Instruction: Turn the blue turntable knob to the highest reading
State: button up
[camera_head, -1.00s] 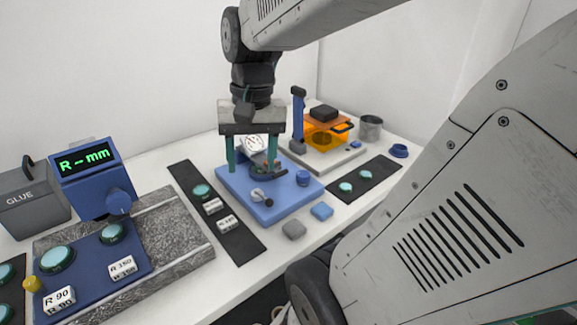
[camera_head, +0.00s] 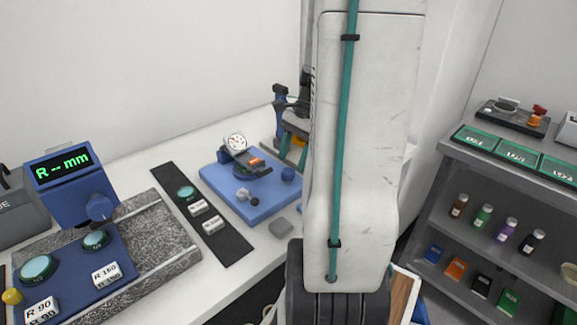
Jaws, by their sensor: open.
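The blue turntable fixture (camera_head: 244,208) lies on the white bench in the middle. A blue knob (camera_head: 288,174) sits at its right corner, and a small grey handle (camera_head: 246,195) stands at its front. A white round dial gauge (camera_head: 236,141) is above the turntable; its needle is too small to read. My gripper (camera_head: 292,150) is behind and right of the fixture, apart from the blue knob.
A blue readout box (camera_head: 68,190) showing "R -- mm" with its own blue knob (camera_head: 99,207) stands at left on a granite slab (camera_head: 165,235). A grey shelf (camera_head: 470,160) with bottles stands at right.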

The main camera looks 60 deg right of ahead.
aim_at(288, 171)
jog(key=shift+x, duration=1.7)
jog(key=c, duration=1)
jog(key=shift+o, duration=0.2)
jog(key=shift+w+n, duration=0.1)
jog(key=shift+n, duration=0.3)
jog(key=n+g, duration=0.1)
jog(key=n, duration=0.1)
jog(key=n+g, duration=0.1)
jog(key=n, duration=0.2)
jog(key=shift+w+n+g, duration=0.15)
jog(key=shift+n+g, duration=0.15)
jog(key=n+g, duration=0.1)
jog(key=n, duration=0.2)
jog(key=n+g+h, duration=0.1)
jog(key=n, duration=0.2)
jog(key=shift+w+h, duration=0.15)
jog(key=shift+h, duration=0.15)
jog(key=shift+n, duration=0.4)
jog(key=o, duration=1)
jog(key=shift+c, duration=0.2)
